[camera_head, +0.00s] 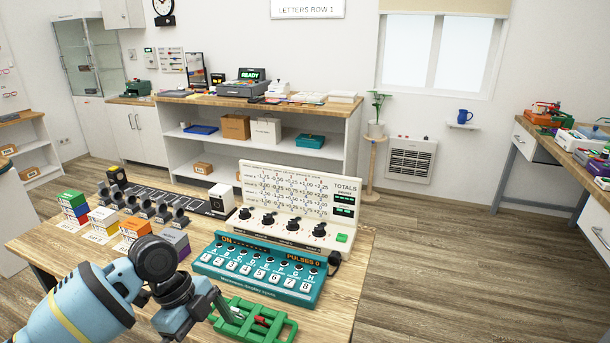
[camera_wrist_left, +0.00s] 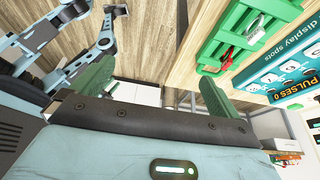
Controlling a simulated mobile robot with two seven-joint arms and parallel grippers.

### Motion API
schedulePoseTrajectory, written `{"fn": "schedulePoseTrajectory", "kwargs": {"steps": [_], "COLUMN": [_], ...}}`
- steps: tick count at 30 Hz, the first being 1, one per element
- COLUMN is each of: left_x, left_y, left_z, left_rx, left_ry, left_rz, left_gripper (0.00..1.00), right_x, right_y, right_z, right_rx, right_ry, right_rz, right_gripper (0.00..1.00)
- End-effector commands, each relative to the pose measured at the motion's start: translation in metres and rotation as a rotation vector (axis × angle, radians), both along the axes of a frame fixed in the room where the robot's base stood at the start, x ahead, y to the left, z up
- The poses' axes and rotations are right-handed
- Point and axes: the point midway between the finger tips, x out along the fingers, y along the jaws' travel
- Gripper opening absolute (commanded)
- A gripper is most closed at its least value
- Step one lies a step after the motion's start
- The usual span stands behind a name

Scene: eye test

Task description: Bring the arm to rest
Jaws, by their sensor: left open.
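My left arm comes in from the lower left in the head view, over the front edge of the wooden table. Its gripper (camera_head: 226,308) is beside the left end of a green tray (camera_head: 283,328), partly overlapping it in the picture. In the wrist view the two green fingers of this gripper (camera_wrist_left: 155,75) stand wide apart with nothing between them. The green tray also shows in the wrist view (camera_wrist_left: 213,57), off to the upper right of the fingers, with red and grey items in it. My right gripper is not seen.
A teal switch panel (camera_head: 262,270) and a white knob panel (camera_head: 297,212) stand behind the tray. Coloured box stacks (camera_head: 73,207) and a dark row of small devices (camera_head: 150,205) are to the left. Open floor (camera_head: 440,270) lies right of the table.

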Motion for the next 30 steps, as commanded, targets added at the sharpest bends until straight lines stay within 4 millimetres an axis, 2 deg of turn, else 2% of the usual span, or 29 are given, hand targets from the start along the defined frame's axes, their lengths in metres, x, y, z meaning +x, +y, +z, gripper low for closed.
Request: {"fn": "schedulePoseTrajectory", "kwargs": {"steps": [11,19,25,30], "left_x": [-0.023,-0.056,-0.090,-0.124], "left_y": [-0.041,-0.070,-0.078,-0.073], "left_z": [-0.067,-0.124,-0.158,-0.181], "left_rx": [-0.090,-0.201,-0.280,-0.337], "left_ry": [-0.016,-0.024,-0.026,-0.034], "left_rz": [0.244,0.553,0.812,1.043], "left_gripper": [1.00,1.00,1.00,1.00], "right_x": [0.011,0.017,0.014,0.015], "right_y": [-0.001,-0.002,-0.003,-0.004], "right_z": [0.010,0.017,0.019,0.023], "right_rx": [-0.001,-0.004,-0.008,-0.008], "right_ry": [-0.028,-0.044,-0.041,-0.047], "right_rz": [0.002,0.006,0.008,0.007], "right_gripper": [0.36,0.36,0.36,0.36]}}
